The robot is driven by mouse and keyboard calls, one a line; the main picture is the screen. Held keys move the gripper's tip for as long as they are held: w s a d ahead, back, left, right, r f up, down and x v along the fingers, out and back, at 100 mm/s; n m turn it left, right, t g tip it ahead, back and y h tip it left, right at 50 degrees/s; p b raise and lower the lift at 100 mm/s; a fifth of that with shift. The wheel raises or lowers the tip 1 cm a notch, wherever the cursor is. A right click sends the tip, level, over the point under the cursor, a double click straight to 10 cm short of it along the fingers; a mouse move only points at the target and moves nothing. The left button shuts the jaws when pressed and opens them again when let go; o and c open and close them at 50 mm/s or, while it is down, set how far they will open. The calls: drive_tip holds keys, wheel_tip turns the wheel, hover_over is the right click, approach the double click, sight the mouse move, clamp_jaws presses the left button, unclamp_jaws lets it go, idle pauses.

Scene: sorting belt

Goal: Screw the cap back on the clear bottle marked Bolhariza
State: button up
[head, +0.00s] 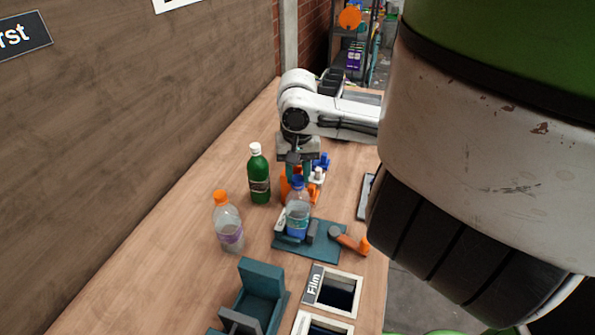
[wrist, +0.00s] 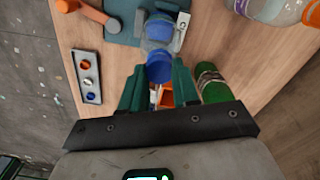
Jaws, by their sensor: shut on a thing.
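A clear bottle (head: 297,217) with a blue label stands upright in a teal clamp fixture (head: 322,252); its marking is too small to read. It also shows in the wrist view (wrist: 158,30). My gripper (wrist: 158,70) is above the bottle, its teal fingers shut on a blue cap (wrist: 159,68). In the head view the blue cap (head: 297,182) is at the bottle's mouth. I cannot tell whether it is seated on the thread. The fingertips are partly hidden in the head view.
A clear bottle with an orange cap (head: 228,228) and a green bottle (head: 259,178) stand to the left. The fixture's orange-ended lever (head: 350,242) sticks out right. A cap tray (wrist: 87,77) lies beside it. Bins, one marked Film (head: 333,290), are in front.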

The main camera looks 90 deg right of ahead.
drive_tip(key=m+p, duration=0.1)
drive_tip(key=m, duration=0.1)
drive_tip(key=shift+r+m+p, duration=0.15)
drive_tip(key=shift+m+p, duration=0.15)
drive_tip(key=shift+p, duration=0.1)
drive_tip(key=shift+m+p, duration=0.7)
drive_tip(key=shift+m, duration=0.6)
drive_tip(key=shift+m+p, duration=0.6)
drive_tip(key=shift+m, duration=0.1)
drive_tip(key=shift+w+a+f+m, duration=0.1)
drive_tip(key=shift+f+m, duration=0.1)
drive_tip(key=shift+m, duration=1.7)
drive_tip(key=m, duration=0.5)
